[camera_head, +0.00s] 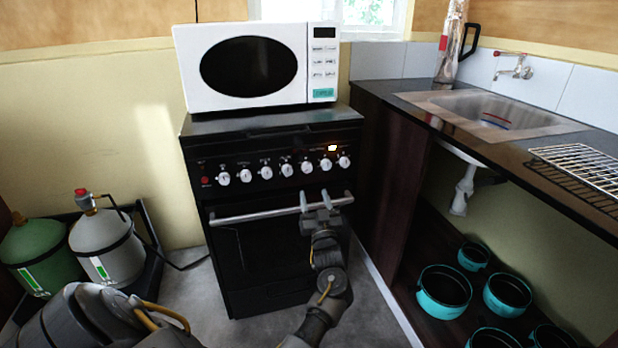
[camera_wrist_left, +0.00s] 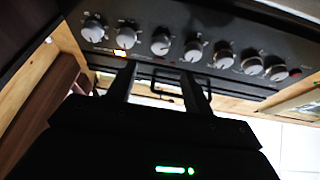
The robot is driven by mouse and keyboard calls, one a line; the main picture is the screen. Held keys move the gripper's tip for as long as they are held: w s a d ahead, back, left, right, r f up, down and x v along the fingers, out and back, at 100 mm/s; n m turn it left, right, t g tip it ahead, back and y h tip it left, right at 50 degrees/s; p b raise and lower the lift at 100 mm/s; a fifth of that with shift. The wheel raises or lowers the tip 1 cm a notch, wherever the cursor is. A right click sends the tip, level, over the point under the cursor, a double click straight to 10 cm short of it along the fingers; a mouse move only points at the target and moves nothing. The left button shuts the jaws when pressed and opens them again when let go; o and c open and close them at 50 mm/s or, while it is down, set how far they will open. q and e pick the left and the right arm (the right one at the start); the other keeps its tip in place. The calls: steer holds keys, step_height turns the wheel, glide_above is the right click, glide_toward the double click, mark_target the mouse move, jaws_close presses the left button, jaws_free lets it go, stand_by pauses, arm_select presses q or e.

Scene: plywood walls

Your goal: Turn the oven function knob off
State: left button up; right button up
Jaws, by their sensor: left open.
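The black oven (camera_head: 265,255) stands against the back wall, with a row of several white knobs on its front panel. An orange light (camera_head: 332,148) glows above the knobs near the right end. The knob (camera_head: 326,163) under it also shows in the left wrist view (camera_wrist_left: 126,37), where the row appears reversed. I cannot tell which knob is the function knob. My left gripper (camera_head: 314,196) is open and empty, below the right-hand knobs and in front of the oven door handle (camera_head: 255,214). In the left wrist view its fingers (camera_wrist_left: 160,72) point towards the panel, apart from the knobs. My right gripper is not in view.
A white microwave (camera_head: 255,65) sits on the oven. Two gas cylinders (camera_head: 105,245) stand at the left. The counter with a sink (camera_head: 490,110) is close on the right, with turquoise pots (camera_head: 445,290) below. Floor shows before the oven.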

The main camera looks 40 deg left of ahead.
mark_target(308, 170)
arm_select(q)
steer(key=x, duration=0.9)
steer(key=shift+w+a+b, duration=0.1)
steer(key=shift+b, duration=0.3)
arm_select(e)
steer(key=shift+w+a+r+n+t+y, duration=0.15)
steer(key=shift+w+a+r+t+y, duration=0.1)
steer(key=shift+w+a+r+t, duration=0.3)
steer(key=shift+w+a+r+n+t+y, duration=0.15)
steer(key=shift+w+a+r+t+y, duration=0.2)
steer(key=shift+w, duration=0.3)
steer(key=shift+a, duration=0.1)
arm_select(q)
steer(key=c, duration=1)
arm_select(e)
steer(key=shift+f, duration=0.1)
